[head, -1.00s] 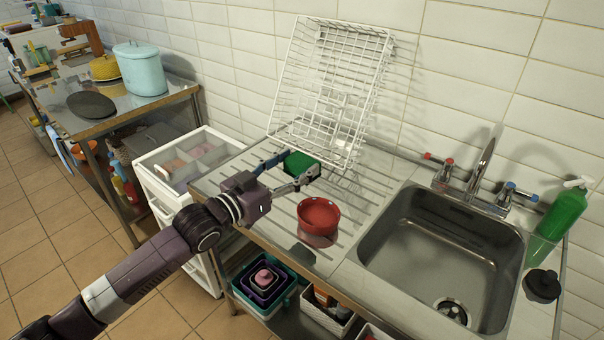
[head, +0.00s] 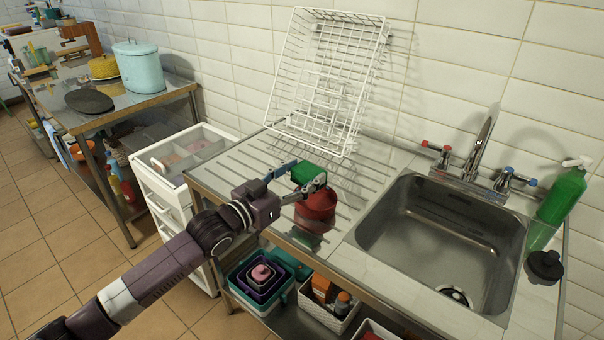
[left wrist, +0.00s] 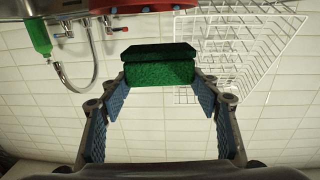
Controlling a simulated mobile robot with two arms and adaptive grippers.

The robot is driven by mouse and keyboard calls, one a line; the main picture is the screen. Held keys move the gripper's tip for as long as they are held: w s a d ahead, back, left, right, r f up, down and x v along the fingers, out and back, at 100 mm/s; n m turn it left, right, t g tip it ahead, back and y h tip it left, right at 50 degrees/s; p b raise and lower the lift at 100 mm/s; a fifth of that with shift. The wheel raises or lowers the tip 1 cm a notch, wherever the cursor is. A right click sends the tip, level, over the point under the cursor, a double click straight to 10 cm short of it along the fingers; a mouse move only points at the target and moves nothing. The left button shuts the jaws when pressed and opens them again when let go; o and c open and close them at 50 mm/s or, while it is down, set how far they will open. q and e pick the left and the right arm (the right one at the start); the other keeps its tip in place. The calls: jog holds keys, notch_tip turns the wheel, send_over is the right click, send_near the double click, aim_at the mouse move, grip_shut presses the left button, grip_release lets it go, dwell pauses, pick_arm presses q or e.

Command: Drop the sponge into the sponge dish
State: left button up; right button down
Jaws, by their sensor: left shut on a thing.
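The green sponge (head: 306,173) is held between the fingers of my left gripper (head: 305,186), which is shut on it. The sponge also shows between the fingertips in the left wrist view (left wrist: 160,72). The red round dish (head: 316,212) stands on the ribbed drainboard, left of the sink. In the head view the sponge and fingers overlap the dish's back left part and hide some of its rim. A red edge (left wrist: 145,5) shows at the top of the left wrist view, beyond the sponge. My right gripper is not in view.
A white wire rack (head: 328,80) leans against the tiled wall behind the drainboard (head: 235,175). The steel sink (head: 440,235) with its tap (head: 480,150) lies to the right. A green bottle (head: 563,195) stands at the far right.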

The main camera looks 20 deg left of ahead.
pick_arm(q)
jog(key=shift+f, duration=0.1)
jog(key=o, duration=0.9)
jog(key=shift+s, duration=0.1)
jog(key=v, duration=1.1)
jog(key=shift+s, duration=0.4)
jog(key=shift+a, duration=0.2)
